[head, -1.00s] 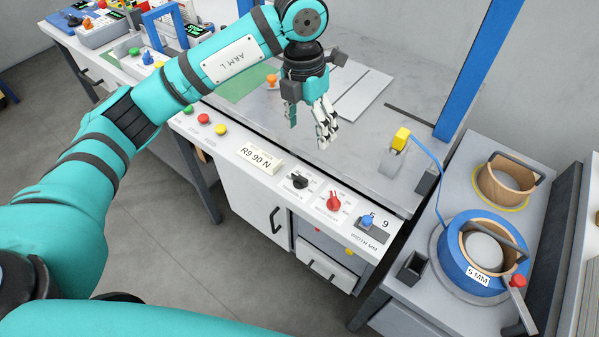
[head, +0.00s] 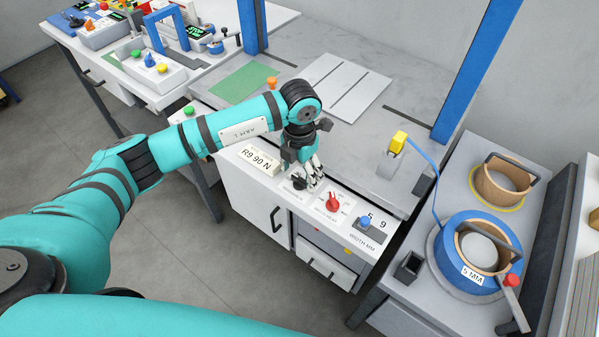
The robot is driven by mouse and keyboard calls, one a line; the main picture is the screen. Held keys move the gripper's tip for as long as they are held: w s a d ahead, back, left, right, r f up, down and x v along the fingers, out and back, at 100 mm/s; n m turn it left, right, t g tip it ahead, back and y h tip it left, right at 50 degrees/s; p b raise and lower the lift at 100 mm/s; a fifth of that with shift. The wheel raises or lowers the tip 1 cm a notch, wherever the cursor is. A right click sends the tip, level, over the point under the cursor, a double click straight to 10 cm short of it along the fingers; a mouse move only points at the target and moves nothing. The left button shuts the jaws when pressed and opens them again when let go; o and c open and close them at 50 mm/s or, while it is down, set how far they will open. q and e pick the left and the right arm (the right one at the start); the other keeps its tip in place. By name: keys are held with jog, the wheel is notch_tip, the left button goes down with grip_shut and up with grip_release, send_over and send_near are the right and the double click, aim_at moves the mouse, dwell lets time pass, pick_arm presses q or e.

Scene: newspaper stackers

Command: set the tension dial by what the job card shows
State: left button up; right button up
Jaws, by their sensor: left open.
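The job card (head: 257,159) on the front panel reads "R9 90 N". A black dial (head: 299,183) sits on the panel to its right. A red dial (head: 332,202) is further right; the small lettering around both dials is too small to read, so I cannot tell for sure which is the tension dial. My left gripper (head: 313,177) is open and empty, with its fingers pointing down right by the black dial and partly covering it. I cannot tell whether they touch it. My right gripper is out of view.
A blue knob (head: 365,223) with "WIDTH MM" lettering is at the panel's right end. A blue strap reel (head: 459,268) marked "5 MM" stands on the right-hand bench. A blue upright (head: 474,75) rises behind the machine. The grey worktop behind the gripper is mostly clear.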

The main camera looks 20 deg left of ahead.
pick_arm(q)
jog(key=shift+f, duration=0.8)
jog(key=c, duration=1.2)
jog(key=shift+o, duration=0.2)
jog(key=shift+f+m+b, duration=0.15)
jog(key=shift+m+b, duration=0.85)
jog(key=shift+b, duration=0.15)
jog(key=shift+m+b, duration=1.2)
jog(key=shift+b, duration=0.05)
jog(key=shift+m+b, duration=1.05)
jog(key=shift+m, duration=0.05)
jog(key=shift+m+b, duration=0.95)
jog(key=shift+m, duration=0.15)
jog(key=shift+r, duration=0.2)
